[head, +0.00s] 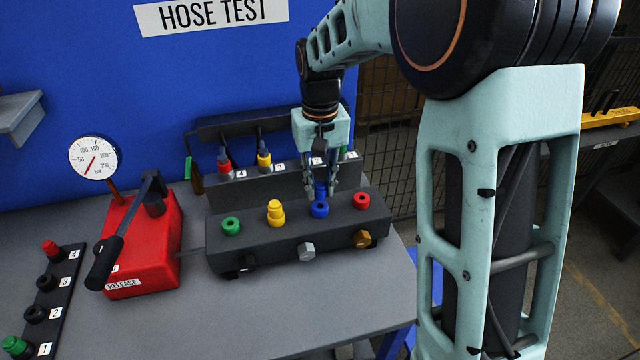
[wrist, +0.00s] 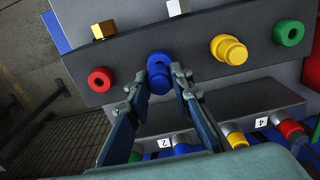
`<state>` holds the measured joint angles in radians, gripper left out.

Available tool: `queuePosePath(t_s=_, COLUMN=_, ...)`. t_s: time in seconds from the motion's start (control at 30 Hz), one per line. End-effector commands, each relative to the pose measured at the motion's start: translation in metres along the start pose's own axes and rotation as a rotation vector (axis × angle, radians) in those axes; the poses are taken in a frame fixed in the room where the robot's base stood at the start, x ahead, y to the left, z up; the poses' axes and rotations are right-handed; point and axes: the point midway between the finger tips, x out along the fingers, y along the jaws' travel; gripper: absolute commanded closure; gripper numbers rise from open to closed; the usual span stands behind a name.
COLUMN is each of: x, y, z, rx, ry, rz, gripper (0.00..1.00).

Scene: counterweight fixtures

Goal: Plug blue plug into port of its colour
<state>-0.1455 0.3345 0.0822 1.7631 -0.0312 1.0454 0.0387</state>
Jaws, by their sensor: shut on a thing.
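The blue plug (head: 320,189) is held between the fingers of my gripper (head: 319,194), which is shut on it. It stands roughly upright right above the blue port (head: 320,210) on the dark manifold block. In the wrist view the blue plug (wrist: 160,82) sits between the fingertips and overlaps the blue port (wrist: 157,60). The two look lined up and touching or nearly so. I cannot tell how deep the plug is in the port.
The block (head: 295,232) also carries a green port (head: 231,226), a yellow port with a yellow plug (head: 275,212) and a red port (head: 361,201). A rack with several connectors stands behind. A red pump (head: 145,245) and gauge (head: 93,158) stand left.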

Motion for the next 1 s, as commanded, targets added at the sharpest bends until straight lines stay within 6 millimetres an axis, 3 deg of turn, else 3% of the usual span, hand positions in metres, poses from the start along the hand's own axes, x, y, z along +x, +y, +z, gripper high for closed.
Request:
queuePosePath(t_s=0.5, x=0.016, y=0.000, z=0.000, rx=0.000, ry=0.000, rz=0.000, gripper=1.00)
queuePosePath(t_s=1.0, x=0.017, y=0.000, z=0.000, rx=0.000, ry=0.000, rz=0.000, gripper=1.00)
